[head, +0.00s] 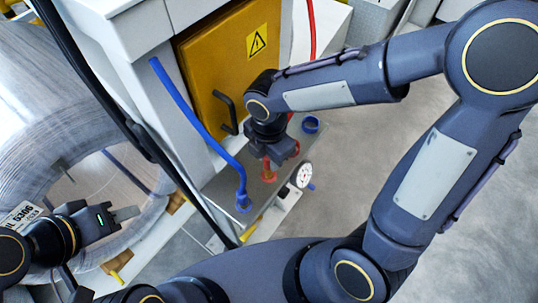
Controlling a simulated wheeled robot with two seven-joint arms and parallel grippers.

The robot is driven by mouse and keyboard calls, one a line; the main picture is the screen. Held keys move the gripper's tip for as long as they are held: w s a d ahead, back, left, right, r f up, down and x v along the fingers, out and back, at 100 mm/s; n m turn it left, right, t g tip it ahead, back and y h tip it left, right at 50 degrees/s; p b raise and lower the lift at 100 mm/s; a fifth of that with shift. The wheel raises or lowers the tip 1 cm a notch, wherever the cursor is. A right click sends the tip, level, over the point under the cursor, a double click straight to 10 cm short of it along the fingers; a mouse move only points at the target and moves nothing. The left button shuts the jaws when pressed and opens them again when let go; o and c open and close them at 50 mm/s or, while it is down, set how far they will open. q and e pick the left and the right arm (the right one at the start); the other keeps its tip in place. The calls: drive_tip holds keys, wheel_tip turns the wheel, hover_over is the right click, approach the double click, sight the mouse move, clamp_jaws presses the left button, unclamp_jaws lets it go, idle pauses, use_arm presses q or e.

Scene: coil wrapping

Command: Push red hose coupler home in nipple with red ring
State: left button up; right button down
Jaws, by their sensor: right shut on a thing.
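My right gripper (273,157) reaches down over the metal shelf (225,187) in front of the yellow cabinet door. It is shut on the red hose coupler (267,168), which shows as a small red piece at the fingers, just above the shelf. The nipple with the red ring is not clearly seen; the gripper and coupler cover that spot. I cannot tell how deep the coupler sits. A red hose (312,28) hangs behind my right arm. My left gripper (130,213) is at the lower left, near the wire coil and away from the shelf; its jaw gap is unclear.
A blue hose (190,108) runs down to a fitting (243,202) at the shelf's front. A blue ring (311,124) lies at the shelf's right end, and a pressure gauge (304,174) is below it. A black handle (225,112) sticks out from the yellow door (205,65).

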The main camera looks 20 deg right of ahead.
drive_tip(key=shift+f+b, duration=1)
drive_tip(key=shift+f, duration=0.4)
drive_tip(key=c, duration=1.1)
unclamp_jaws()
drive_tip(key=shift+c, duration=0.2)
wheel_tip(320, 180, up, 8)
drive_tip(key=shift+f+p, duration=0.1)
drive_tip(key=shift+p, duration=0.25)
drive_tip(key=shift+d, duration=0.1)
